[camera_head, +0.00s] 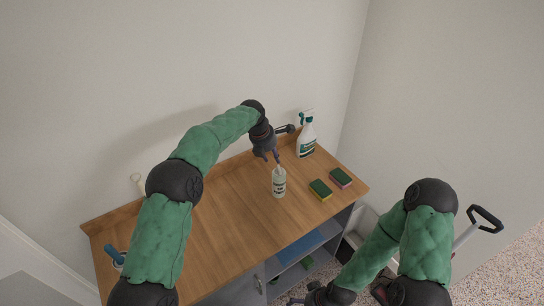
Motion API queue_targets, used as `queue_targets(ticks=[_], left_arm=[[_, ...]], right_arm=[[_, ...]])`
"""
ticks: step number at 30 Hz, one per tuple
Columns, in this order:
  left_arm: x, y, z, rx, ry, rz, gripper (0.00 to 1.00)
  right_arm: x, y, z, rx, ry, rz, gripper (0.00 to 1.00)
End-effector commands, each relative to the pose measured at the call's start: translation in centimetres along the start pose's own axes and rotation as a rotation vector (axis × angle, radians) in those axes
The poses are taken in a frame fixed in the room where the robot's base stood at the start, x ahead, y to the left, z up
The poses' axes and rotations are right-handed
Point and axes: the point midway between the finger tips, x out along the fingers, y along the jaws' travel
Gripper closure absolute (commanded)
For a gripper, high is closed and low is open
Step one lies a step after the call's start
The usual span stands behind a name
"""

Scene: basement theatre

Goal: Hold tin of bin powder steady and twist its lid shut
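A pale, upright tin (279,184) with a dark printed label stands on the wooden worktop; I take it to be the bin powder. Its top is small in the picture, so I cannot tell how the lid sits. My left gripper (271,159) is just above and slightly left of the tin's top, pointing down. Its two fingers look spread apart with nothing between them; I cannot tell whether one touches the tin. My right gripper (299,300) is low at the bottom edge, in front of the cabinet, away from the tin, and partly cut off.
A white spray bottle (306,136) with a green label stands behind the tin, near the wall. Two sponges, (320,189) and (341,177), lie to its right. A blue-handled brush (114,256) is at the far left. The worktop (222,222) left of the tin is clear.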

Motion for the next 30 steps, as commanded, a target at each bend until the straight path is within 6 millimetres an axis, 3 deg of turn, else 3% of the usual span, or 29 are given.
queue_targets(ticks=[2,8,17,23,30], left_arm=[[0.8,0.0,-0.3,-0.001,-0.001,0.001,0.61],[0.8,0.0,-0.3,-0.001,-0.002,0.001,0.61],[0.8,0.0,-0.3,-0.001,-0.001,0.001,0.61],[0.8,0.0,-0.3,-0.001,-0.001,0.001,0.61],[0.9,0.0,-0.3,-0.001,-0.001,0.001,0.61]], right_arm=[[0.9,0.3,0.0,0.000,0.000,0.000,0.00],[1.0,0.8,-0.6,0.062,-0.014,0.023,0.00],[0.9,0.4,-2.8,0.411,-0.106,0.060,0.00],[0.3,-2.4,-5.2,0.679,-0.171,-0.006,0.00],[-1.4,-7.8,-10.0,0.977,-0.240,-0.188,0.00]])
